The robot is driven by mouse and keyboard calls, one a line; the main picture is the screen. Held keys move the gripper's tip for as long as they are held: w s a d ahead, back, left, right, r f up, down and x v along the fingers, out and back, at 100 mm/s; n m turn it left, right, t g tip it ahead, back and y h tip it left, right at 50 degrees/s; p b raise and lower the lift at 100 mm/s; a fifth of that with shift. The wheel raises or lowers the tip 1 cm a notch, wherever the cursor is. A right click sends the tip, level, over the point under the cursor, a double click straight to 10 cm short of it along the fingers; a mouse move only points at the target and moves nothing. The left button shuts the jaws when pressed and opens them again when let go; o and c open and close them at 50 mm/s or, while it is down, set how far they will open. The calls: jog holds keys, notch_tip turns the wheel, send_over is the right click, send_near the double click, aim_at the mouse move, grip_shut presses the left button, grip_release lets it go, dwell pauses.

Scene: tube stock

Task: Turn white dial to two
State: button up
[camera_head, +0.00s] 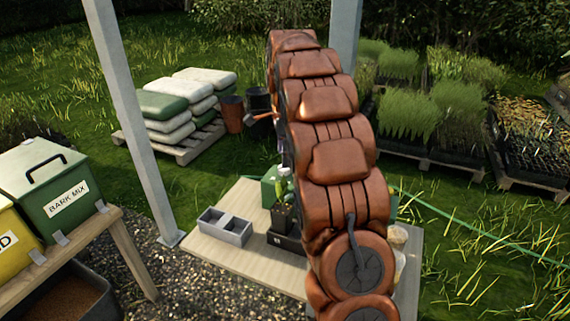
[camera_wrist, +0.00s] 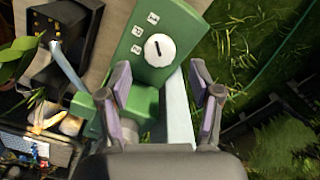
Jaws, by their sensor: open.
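The white dial (camera_wrist: 159,50) is a round knob with a dark pointer mark, set on the face of a green box (camera_wrist: 178,20) in the wrist view. Several small white label plates sit on the same face to the left of the dial; their markings are too small to read. My gripper (camera_wrist: 165,88) is open and empty, its two fingers spread below the dial in the picture, apart from it. In the head view the green box (camera_head: 269,187) is partly hidden behind my arm, and the dial and gripper are hidden there.
A grey two-compartment tray (camera_head: 225,226) stands on the wooden table (camera_head: 262,262), left of my arm. A dark box (camera_wrist: 65,40) with a plant stands beside the green box. Metal posts (camera_head: 128,120) rise near the table. A green box labelled BARK MIX (camera_head: 45,187) is at left.

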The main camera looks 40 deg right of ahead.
aim_at(284, 171)
jog(key=shift+f, duration=2)
jog(key=c, duration=1.1)
